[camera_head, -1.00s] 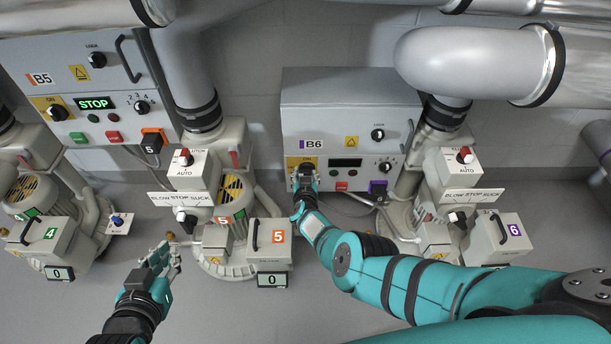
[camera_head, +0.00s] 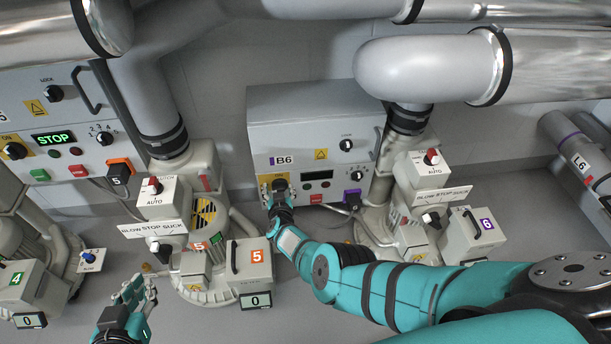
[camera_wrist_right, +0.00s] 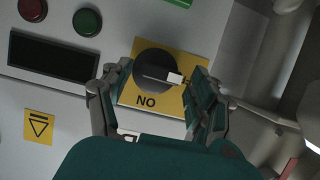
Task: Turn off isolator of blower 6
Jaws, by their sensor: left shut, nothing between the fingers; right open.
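The blower 6 box (camera_head: 310,125) carries a B6 label. Its isolator is a black round knob (camera_wrist_right: 153,68) on a yellow plate (camera_wrist_right: 160,101), seen upside down in the right wrist view. The word on the plate is at the bottom there. The knob's bar lies roughly sideways, its white tip pointing right, away from the word. My right gripper (camera_wrist_right: 160,78) is open, with one finger on either side of the knob; contact is unclear. In the head view, my right gripper (camera_head: 277,188) hides much of the knob. My left gripper (camera_head: 137,294) is shut and empty, low at the left.
The B6 display (camera_wrist_right: 55,58) is dark. Red and green buttons sit beside it. The B5 box (camera_head: 60,120) at left shows a green STOP. Blower 5's unit (camera_head: 250,262) stands between my grippers. Blower 6's unit (camera_head: 474,238) is right of my right arm.

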